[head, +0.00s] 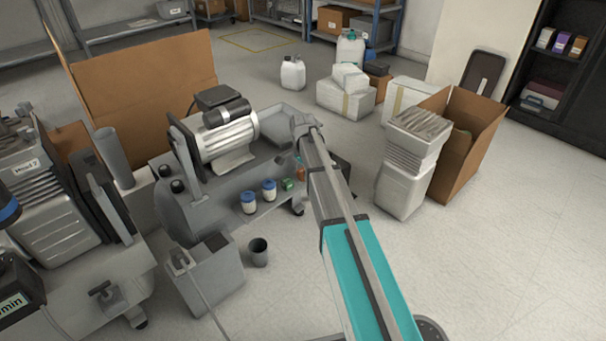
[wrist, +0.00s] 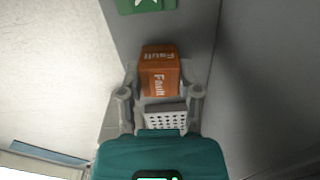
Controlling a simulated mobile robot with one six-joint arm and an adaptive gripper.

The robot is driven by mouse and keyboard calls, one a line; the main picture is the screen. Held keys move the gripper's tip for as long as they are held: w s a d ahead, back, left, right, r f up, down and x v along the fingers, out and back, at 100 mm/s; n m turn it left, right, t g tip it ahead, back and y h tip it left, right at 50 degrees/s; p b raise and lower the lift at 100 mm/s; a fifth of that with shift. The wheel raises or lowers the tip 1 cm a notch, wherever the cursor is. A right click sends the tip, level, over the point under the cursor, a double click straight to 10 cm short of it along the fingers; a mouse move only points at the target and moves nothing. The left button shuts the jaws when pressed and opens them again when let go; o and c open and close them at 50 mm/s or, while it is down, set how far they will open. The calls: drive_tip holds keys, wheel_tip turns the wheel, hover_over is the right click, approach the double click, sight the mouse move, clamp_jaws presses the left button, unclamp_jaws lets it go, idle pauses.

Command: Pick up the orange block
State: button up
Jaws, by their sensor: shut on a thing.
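The orange block (wrist: 160,72) with white "Fault" lettering sits between the two fingers of my gripper (wrist: 160,80) in the wrist view. The fingers are shut on its sides. In the head view only a small orange patch of the block (head: 300,172) shows beside my arm, which hides most of it and my gripper. It is at the right end of the grey compressor base's front ledge. From these frames I cannot tell whether the block still touches the surface under it.
A green block (head: 287,184) lies just left of the orange one and also shows at the top of the wrist view (wrist: 147,5). Two blue-lidded jars (head: 249,203) stand further left. A white ribbed bin (head: 402,180) and an open carton (head: 465,160) stand right of my arm.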

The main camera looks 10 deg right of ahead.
drive_tip(key=shift+r+p, duration=1.3)
drive_tip(key=s+r+p, duration=1)
drive_tip(key=s, duration=0.4)
drive_tip(key=shift+a+r, duration=0.15)
drive_tip(key=shift+r, duration=0.05)
wheel_tip(320, 180, up, 45)
drive_tip(key=p, duration=4.5)
drive_tip(key=shift+p, duration=0.35)
drive_tip(key=shift+a+r, duration=0.1)
